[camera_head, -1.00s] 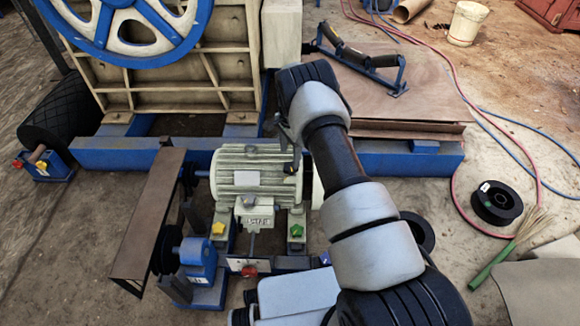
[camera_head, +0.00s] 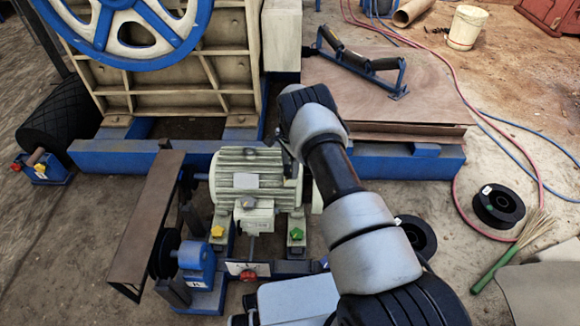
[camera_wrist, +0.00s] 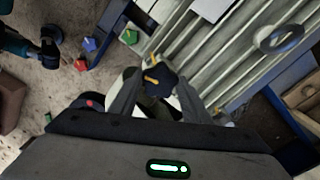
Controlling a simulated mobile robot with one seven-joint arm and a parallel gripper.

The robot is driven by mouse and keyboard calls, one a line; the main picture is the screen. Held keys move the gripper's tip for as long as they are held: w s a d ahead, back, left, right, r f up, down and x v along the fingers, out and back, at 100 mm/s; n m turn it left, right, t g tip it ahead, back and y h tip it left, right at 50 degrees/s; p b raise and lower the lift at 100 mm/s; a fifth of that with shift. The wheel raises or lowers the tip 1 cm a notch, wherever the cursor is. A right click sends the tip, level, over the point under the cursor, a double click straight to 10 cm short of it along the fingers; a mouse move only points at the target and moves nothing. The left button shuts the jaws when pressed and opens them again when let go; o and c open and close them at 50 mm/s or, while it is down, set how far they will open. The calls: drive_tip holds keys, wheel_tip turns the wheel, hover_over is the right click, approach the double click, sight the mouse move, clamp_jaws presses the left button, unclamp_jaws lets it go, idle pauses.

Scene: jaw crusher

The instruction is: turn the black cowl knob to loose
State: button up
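The black cowl knob (camera_wrist: 161,83) shows in the wrist view with a yellow-orange mark on it. My gripper (camera_wrist: 160,92) has its two grey fingers apart, one on each side of the knob. A pale gap shows beside the knob, and I cannot see finger contact. The ribbed cream motor (camera_head: 246,180) stands at the middle of the head view. My gripper (camera_head: 283,147) is at the motor's right end there, mostly hidden by my arm. I cannot make out the knob clearly in the head view.
Star knobs in yellow (camera_head: 217,231), green (camera_head: 296,233) and red (camera_head: 249,275) sit around the motor base. A rusty belt guard (camera_head: 148,218) stands left of the motor. The blue crusher frame (camera_head: 115,157) runs behind it. Black spools (camera_head: 497,205) lie on the ground at right.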

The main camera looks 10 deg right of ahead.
drive_tip(key=shift+n, duration=0.3)
drive_tip(key=n, duration=0.4)
drive_tip(key=shift+n, duration=2.6)
drive_tip(key=o, duration=1)
drive_tip(key=shift+o, duration=0.2)
drive_tip(key=shift+r, duration=0.1)
wheel_tip(320, 180, up, 17)
drive_tip(key=p, duration=0.4)
drive_tip(key=shift+r, duration=0.15)
